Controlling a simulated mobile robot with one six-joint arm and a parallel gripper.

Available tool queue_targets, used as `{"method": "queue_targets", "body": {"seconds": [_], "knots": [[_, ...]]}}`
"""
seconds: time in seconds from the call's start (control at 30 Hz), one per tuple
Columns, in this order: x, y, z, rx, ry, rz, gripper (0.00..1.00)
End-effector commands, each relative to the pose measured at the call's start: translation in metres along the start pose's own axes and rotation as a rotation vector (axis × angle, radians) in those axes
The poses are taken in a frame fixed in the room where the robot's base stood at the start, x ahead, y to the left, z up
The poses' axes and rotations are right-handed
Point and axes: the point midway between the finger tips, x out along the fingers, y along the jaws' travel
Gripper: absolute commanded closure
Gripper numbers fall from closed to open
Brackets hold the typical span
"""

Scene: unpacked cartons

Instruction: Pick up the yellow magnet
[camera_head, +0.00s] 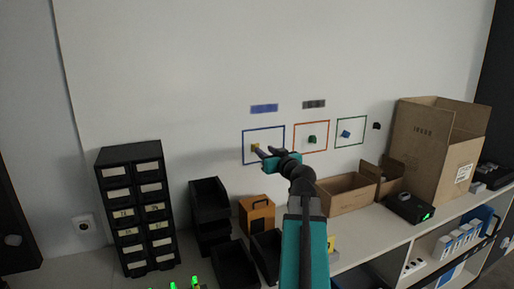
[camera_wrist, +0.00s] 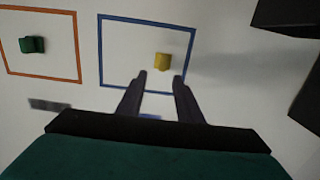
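The yellow magnet (camera_head: 255,147) is on the white wall inside the blue outlined rectangle (camera_head: 243,150). In the wrist view the yellow magnet (camera_wrist: 162,62) lies just beyond my fingertips, nearly between their lines but nearer the right finger. My gripper (camera_head: 266,153) is raised in front of the wall at the blue rectangle. In the wrist view its two dark fingers (camera_wrist: 160,76) are apart with nothing between them. I cannot tell how far the tips are from the wall.
A green magnet (camera_head: 312,139) is in the red rectangle and a blue magnet (camera_head: 345,134) in the green one. A black magnet (camera_head: 376,126) is outside the frames. Below are an orange box (camera_head: 257,217), black bins (camera_head: 209,209) and cardboard boxes (camera_head: 430,150).

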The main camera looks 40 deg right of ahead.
Motion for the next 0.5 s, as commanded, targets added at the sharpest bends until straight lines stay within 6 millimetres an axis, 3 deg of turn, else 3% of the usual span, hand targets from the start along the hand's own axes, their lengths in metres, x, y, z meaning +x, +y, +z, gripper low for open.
{"method": "queue_targets", "body": {"seconds": [0.5], "knots": [[0.0055,0.0005,-0.0006,0.000,0.000,0.001,0.67]]}}
